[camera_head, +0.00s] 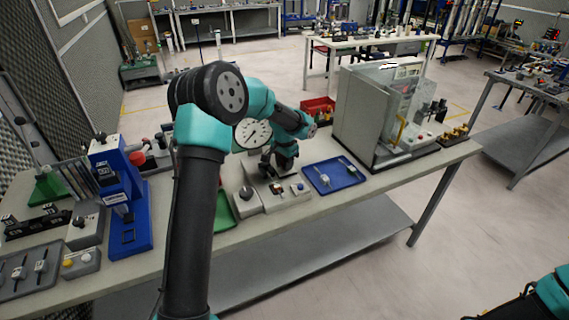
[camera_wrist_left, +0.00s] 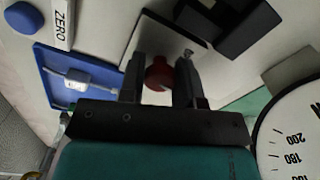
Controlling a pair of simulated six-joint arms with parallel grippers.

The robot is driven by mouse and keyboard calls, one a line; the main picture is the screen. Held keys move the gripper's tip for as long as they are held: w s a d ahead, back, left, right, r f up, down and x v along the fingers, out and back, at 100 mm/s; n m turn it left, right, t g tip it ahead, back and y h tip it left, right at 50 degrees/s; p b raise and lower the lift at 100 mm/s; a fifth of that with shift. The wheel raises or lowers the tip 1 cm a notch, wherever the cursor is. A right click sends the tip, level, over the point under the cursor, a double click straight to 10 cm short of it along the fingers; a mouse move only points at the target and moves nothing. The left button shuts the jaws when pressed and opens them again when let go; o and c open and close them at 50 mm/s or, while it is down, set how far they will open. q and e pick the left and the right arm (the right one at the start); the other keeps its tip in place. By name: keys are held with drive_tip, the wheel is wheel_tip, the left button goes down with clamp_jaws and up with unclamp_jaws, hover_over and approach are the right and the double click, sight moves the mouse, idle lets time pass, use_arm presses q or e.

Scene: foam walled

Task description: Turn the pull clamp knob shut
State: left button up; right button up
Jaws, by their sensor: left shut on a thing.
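In the left wrist view a dark red knob (camera_wrist_left: 158,75) sits between the two black fingers of my left gripper (camera_wrist_left: 161,82). A small metal screw tip shows just beyond the right finger, near a black bracket (camera_wrist_left: 225,25). In the head view my left gripper (camera_head: 280,172) reaches down over the grey test stand base (camera_head: 288,200), and its fingers and the arm hide the knob there. The knob's turn angle cannot be read. My right gripper is out of view; only part of my right arm shows at the lower right.
A round gauge (camera_head: 252,134) stands close to my left wrist. A blue tray (camera_head: 318,178) with small parts lies right of the base. A blue button (camera_head: 298,187) is on the base. A grey walled enclosure (camera_head: 362,110) stands farther right, a blue press (camera_head: 122,195) left.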

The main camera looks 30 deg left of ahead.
use_arm(q)
drive_tip(key=m, duration=0.6)
idle(0.5)
drive_tip(key=o, duration=0.9)
drive_tip(key=shift+o, duration=0.2)
drive_tip(key=shift+r, duration=0.1)
wheel_tip(320, 180, up, 17)
drive_tip(key=shift+r, duration=0.15)
idle(0.3)
